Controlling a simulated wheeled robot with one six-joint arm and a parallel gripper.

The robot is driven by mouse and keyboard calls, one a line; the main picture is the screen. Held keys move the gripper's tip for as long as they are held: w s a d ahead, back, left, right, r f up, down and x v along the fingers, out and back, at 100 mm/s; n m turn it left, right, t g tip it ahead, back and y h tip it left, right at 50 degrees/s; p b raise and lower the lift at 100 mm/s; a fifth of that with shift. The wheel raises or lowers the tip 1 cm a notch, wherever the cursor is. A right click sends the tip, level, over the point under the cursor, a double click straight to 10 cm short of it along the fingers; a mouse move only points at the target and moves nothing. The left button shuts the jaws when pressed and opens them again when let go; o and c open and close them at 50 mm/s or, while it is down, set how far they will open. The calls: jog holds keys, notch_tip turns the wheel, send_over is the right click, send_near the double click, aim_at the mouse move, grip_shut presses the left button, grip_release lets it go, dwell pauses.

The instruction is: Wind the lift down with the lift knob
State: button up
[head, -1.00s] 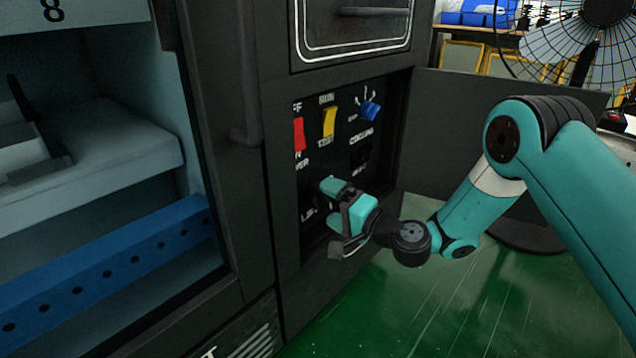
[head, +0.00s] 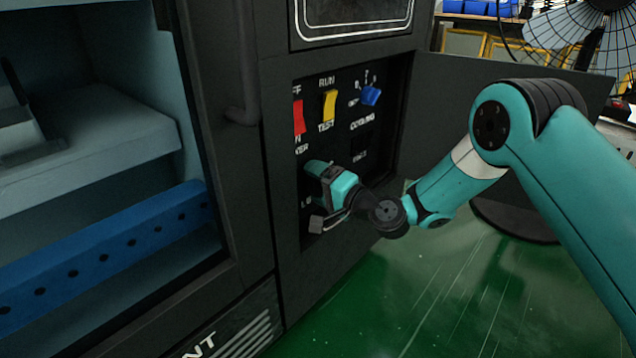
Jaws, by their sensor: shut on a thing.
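My gripper (head: 318,196) is at the lower left of the recessed control panel (head: 345,118) in the head view, with its fingers pointing into the panel. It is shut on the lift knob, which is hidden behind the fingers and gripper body. Only a scrap of the label beside it shows. The gripper looks rolled to one side. The lift itself cannot be told for certain; a blue bar with a row of holes (head: 110,245) lies low inside the cabinet at the left.
Above my gripper are a red switch (head: 298,118), a yellow switch (head: 329,105) and a blue selector knob (head: 371,95). The panel's open door (head: 515,118) stands out to the right behind my arm. A pale shelf (head: 90,150) is inside the cabinet.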

jog(key=shift+n, duration=0.6)
jog(key=o, duration=0.9)
jog(key=b+v, duration=1.3)
jog(key=v, duration=0.4)
jog(key=shift+s, duration=0.2)
jog(key=shift+d, duration=0.15)
